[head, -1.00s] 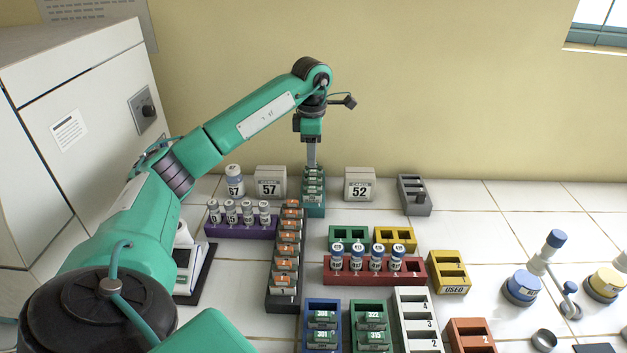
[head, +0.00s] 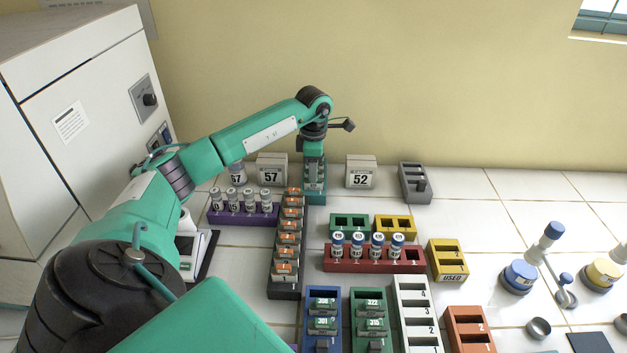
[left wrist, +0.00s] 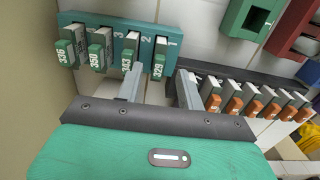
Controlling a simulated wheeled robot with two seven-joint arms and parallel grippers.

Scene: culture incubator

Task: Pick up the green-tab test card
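The green-tab test cards stand in a teal rack (head: 314,198) at the back. In the left wrist view the rack (left wrist: 75,18) holds cards 335 (left wrist: 66,53), 350 (left wrist: 97,57), 343 (left wrist: 126,54) and 329 (left wrist: 159,62) in a row. My left gripper (head: 314,180) is down over this rack. In the left wrist view the left gripper (left wrist: 160,75) is open, its fingers on either side of card 329, with a visible gap. One finger is close to card 343; I cannot tell whether they touch. My right gripper is not in view.
A black rack (head: 284,291) of orange-tab cards (head: 289,238) runs toward me beside the teal rack. A purple vial rack (head: 240,217) stands left, and a red vial rack (head: 373,265) right. Boxes marked 57 (head: 271,170) and 52 (head: 361,172) flank the gripper.

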